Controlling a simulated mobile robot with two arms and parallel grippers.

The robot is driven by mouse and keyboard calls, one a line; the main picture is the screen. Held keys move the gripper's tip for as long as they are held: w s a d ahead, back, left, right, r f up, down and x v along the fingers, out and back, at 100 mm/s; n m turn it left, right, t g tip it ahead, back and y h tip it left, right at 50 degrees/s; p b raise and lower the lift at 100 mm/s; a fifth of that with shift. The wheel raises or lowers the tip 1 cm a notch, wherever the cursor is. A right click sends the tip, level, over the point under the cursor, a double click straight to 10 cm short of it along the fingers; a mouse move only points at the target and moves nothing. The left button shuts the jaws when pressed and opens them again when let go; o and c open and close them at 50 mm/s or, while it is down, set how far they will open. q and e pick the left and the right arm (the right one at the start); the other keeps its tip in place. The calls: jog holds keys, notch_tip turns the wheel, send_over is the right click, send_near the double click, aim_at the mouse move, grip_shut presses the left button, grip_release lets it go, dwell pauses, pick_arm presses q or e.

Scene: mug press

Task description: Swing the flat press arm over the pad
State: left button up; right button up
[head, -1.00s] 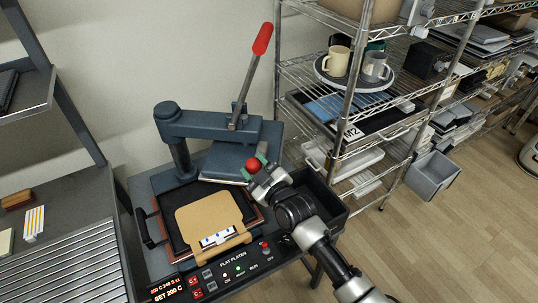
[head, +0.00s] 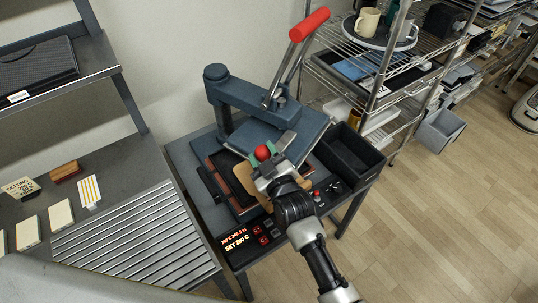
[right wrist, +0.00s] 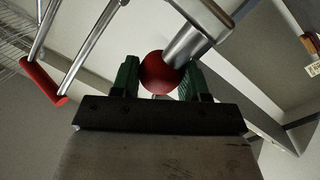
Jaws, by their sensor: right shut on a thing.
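The flat press has a dark blue-grey swing arm (head: 245,97) on a post, with a flat platen (head: 305,128) under it. A tilted lever with a red grip (head: 309,25) rises from the arm. The pad (head: 217,166) lies low in front, with a tan piece (head: 243,180) on it, partly hidden by my right arm. The platen sits over the pad's back right side, not squarely over it. My right gripper (head: 264,158) is shut on the red ball knob (head: 263,152) at the platen's front; the right wrist view shows green fingertips either side of the knob (right wrist: 160,72). My left gripper is out of view.
A black bin (head: 352,155) stands right of the press. A control panel (head: 262,230) runs along the press table's front. A slatted bench (head: 125,240) stands left. A wire shelf with mugs (head: 367,20) stands behind right, with open floor in front.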

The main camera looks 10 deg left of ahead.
jog(key=shift+w+r, duration=0.15)
jog(key=shift+w, duration=0.05)
jog(key=o, duration=0.9)
jog(key=shift+o, duration=1.2)
jog(key=shift+w+a, duration=0.1)
jog(key=shift+w, duration=0.1)
jog(key=shift+o, duration=0.6)
jog(key=shift+w+a+f, duration=0.2)
jog(key=shift+w+f, duration=0.05)
jog(key=shift+f, duration=0.1)
jog(key=shift+w+a, duration=0.1)
jog(key=shift+s+d, duration=0.45)
jog(key=shift+s, duration=0.15)
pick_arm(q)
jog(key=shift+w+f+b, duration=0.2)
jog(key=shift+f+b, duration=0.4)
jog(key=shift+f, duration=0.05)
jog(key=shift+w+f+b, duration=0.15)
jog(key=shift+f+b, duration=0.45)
pick_arm(e)
jog(key=v, duration=0.9)
jog(key=shift+s, duration=0.25)
